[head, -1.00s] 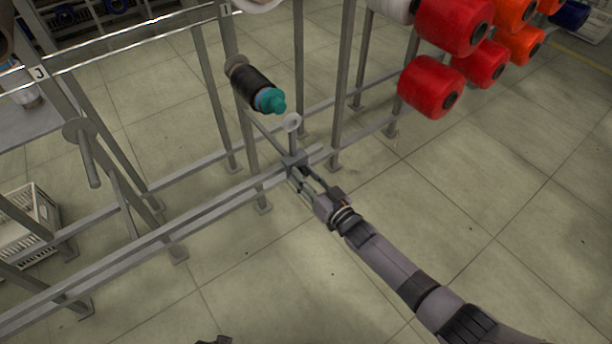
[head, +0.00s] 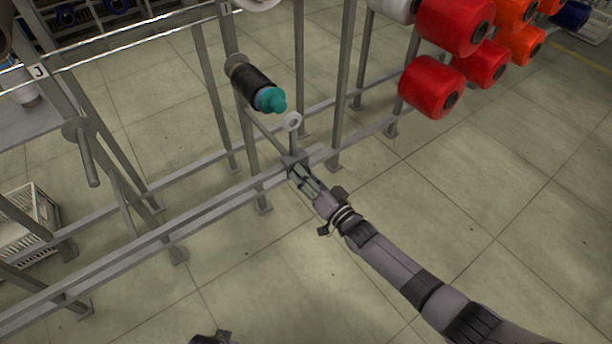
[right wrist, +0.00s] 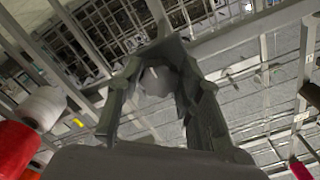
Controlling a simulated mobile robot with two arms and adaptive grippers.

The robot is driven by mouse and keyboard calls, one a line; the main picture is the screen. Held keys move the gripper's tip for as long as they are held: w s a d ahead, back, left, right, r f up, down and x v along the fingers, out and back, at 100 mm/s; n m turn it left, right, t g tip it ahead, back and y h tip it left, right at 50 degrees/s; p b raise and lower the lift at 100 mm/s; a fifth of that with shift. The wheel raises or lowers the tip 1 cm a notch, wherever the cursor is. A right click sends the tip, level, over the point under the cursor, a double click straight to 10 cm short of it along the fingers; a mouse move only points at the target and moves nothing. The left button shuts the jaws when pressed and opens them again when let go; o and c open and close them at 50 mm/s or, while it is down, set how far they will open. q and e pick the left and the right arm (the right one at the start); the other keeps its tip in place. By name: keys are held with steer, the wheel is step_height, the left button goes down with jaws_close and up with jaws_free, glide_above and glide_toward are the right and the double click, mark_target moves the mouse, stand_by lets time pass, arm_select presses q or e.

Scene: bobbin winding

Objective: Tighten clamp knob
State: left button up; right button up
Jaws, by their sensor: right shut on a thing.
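A grey clamp block (head: 294,160) sits on the lower rail of the metal frame, with a short post and a ring-shaped eyelet (head: 292,122) rising from it. My right gripper (head: 300,176) reaches it from the lower right, its fingertips at the block's near face. In the right wrist view the fingers (right wrist: 157,88) are closed around a pale, rounded clamp knob (right wrist: 156,80), right against the dark block (right wrist: 166,48). In the head view the knob is hidden by the fingers. A dark piece of my left gripper (head: 212,338) just shows at the bottom edge.
A dark bobbin with a teal tip (head: 270,100) sticks out from the frame above the clamp. Red cones (head: 430,88) hang at the upper right. Frame rails (head: 150,240) run to the lower left. The floor on the right is clear.

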steer(key=o, duration=1.2)
steer(key=shift+c, duration=0.2)
steer(key=v, duration=1.2)
